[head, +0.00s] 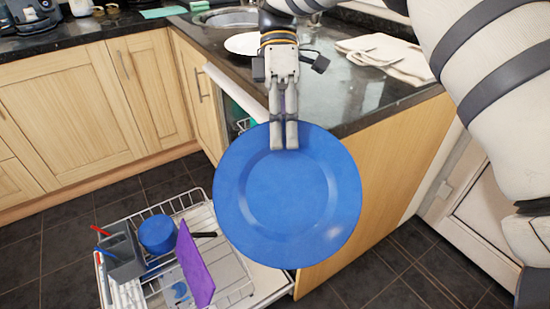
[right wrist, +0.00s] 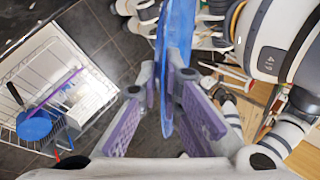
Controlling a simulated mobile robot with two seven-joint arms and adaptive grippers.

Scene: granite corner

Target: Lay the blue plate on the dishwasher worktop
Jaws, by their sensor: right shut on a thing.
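The blue plate (head: 287,200) hangs in front of the worktop's corner in the head view, its face toward the camera. My right gripper (head: 285,140) is shut on the plate's upper rim. In the right wrist view the blue plate (right wrist: 178,65) is seen edge-on between the purple-padded fingers of my right gripper (right wrist: 170,105). The dark granite dishwasher worktop (head: 372,100) lies behind the plate and gripper. My left gripper is not visible in the head view.
A white plate (head: 243,44) and a folded beige cloth (head: 382,58) lie on the worktop, with bare granite between cloth and front edge.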

